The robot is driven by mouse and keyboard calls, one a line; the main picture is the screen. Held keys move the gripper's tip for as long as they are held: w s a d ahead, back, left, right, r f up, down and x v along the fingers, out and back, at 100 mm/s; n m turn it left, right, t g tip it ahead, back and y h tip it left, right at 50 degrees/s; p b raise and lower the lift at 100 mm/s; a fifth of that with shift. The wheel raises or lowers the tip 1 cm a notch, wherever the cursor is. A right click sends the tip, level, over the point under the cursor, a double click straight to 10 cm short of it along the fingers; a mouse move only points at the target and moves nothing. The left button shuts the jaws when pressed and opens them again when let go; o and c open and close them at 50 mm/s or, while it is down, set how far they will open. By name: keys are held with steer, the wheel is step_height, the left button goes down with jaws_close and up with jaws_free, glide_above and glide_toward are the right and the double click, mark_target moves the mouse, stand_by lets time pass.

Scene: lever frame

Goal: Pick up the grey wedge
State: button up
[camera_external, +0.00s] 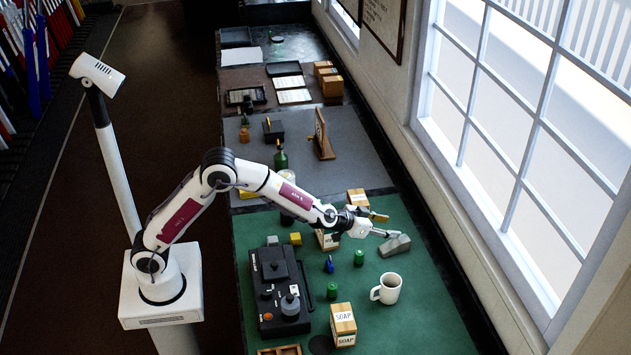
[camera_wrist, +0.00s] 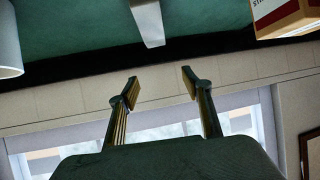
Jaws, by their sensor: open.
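The grey wedge (camera_external: 395,246) lies on the green mat near its window-side edge in the external view. In the wrist view its light grey end (camera_wrist: 149,24) shows at the top centre, partly cut off by the frame. My gripper (camera_external: 386,226) is open and empty, close to the wedge on its far side in the external view. In the wrist view my gripper (camera_wrist: 160,86) shows two spread fingertips with nothing between them, pointing toward the wall. I cannot tell the exact height of the fingers above the mat.
A white mug (camera_external: 389,289) stands in front of the wedge. A soap box (camera_external: 343,324) and green cylinders (camera_external: 333,290) are nearby. A wooden box (camera_external: 357,197) is behind my gripper. A black lever unit (camera_external: 280,290) is at left. The wall and window (camera_external: 540,150) rise at right.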

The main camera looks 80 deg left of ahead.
mark_target(395, 242)
steer(key=shift+f, duration=0.1)
steer(key=shift+f, duration=2.8)
steer(key=shift+f, duration=0.45)
steer(key=shift+w+f, duration=0.1)
steer(key=shift+f, duration=0.15)
steer(key=shift+x, duration=2.35)
steer(key=shift+r, duration=0.1)
steer(key=c, duration=1.2)
